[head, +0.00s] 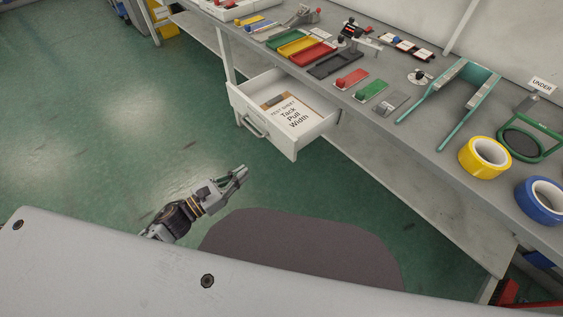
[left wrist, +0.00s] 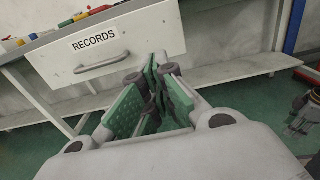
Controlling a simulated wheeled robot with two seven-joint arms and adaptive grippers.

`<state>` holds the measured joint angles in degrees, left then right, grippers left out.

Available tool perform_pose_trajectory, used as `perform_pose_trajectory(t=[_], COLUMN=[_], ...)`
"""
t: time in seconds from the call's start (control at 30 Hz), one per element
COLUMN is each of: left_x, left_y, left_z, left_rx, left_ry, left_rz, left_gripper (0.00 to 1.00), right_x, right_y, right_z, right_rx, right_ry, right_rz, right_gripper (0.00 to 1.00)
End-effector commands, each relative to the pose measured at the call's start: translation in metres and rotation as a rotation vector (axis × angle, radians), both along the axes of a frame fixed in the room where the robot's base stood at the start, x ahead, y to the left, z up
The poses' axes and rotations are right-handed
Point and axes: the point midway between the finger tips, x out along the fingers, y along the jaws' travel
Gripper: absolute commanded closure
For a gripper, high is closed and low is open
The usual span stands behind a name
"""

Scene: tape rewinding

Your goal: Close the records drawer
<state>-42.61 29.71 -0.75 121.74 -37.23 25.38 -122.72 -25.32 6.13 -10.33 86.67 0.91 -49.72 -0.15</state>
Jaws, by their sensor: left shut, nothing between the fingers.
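The records drawer (head: 265,121) is white and stands pulled out from under the bench in the head view. A clipboard with a test sheet (head: 290,112) lies inside it. In the left wrist view the drawer front (left wrist: 150,45) shows a RECORDS label and a bar handle (left wrist: 102,64). My left gripper (head: 240,172) is shut and empty, in front of and below the drawer, apart from it in the head view. Its green-padded fingers (left wrist: 158,92) show before the drawer front in the left wrist view.
The grey bench (head: 400,130) carries coloured trays (head: 297,46), a yellow tape roll (head: 485,157), a blue tape roll (head: 541,200) and a green frame (head: 455,90). A lower shelf (head: 420,200) runs beneath. Green floor left of the drawer is clear.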

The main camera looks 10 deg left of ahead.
Motion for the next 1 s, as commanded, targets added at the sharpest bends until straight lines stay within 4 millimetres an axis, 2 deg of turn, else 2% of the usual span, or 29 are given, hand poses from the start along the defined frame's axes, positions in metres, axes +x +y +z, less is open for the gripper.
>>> perform_pose_trajectory(t=[0.57, 1.0], left_x=[-0.001, 0.017], left_y=[-0.002, -0.015], left_z=[0.003, 0.003], left_rx=[0.015, 0.014], left_ry=[-0.018, -0.019], left_rz=[-0.005, -0.006], left_gripper=[1.00, 1.00], right_x=[0.001, 0.003], right_y=[0.001, 0.002], right_z=[0.001, 0.004], right_rx=[0.001, 0.002], right_ry=[-0.001, 0.001], right_rz=[0.000, 0.000], right_gripper=[0.60, 0.60])
